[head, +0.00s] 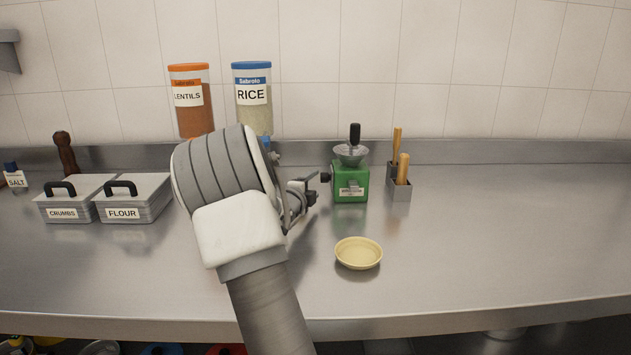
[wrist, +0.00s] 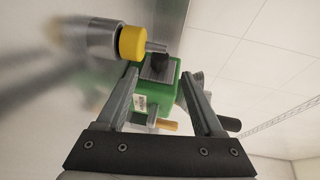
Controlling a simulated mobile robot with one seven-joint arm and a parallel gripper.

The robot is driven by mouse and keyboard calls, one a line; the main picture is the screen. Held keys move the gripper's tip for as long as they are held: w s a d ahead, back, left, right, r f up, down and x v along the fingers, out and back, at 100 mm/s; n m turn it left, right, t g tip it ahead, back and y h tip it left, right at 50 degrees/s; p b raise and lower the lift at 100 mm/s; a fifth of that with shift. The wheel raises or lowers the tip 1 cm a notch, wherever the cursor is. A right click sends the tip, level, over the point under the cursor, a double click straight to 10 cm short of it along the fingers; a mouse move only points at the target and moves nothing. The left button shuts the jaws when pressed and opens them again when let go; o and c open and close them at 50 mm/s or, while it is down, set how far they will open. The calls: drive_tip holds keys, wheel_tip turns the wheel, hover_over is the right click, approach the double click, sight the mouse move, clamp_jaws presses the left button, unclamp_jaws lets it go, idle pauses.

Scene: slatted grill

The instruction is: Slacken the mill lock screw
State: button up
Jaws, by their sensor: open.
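The green mill (head: 350,184) stands upright on the counter, with a metal hopper (head: 351,152) and a black-knobbed handle (head: 355,133) on top. A black knob (head: 325,177), apparently the lock screw, sticks out from its left side. My gripper (head: 313,187) is open just left of this knob. In the wrist view the knob (wrist: 158,67) shows against the green body (wrist: 150,92), in the gap between my two fingers (wrist: 162,75). The fingers look apart from it; exact depth is hard to tell. The far finger is partly hidden in the head view.
A pale yellow bowl (head: 358,253) sits in front of the mill. Wooden-handled tools stand in metal holders (head: 400,190) close to its right. Lidded boxes (head: 134,199) and jars (head: 190,103) are left. The counter is clear at the right.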

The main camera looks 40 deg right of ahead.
sight(322, 179)
drive_tip(key=shift+b+x, duration=0.35)
drive_tip(key=shift+x, duration=3.35)
clamp_jaws()
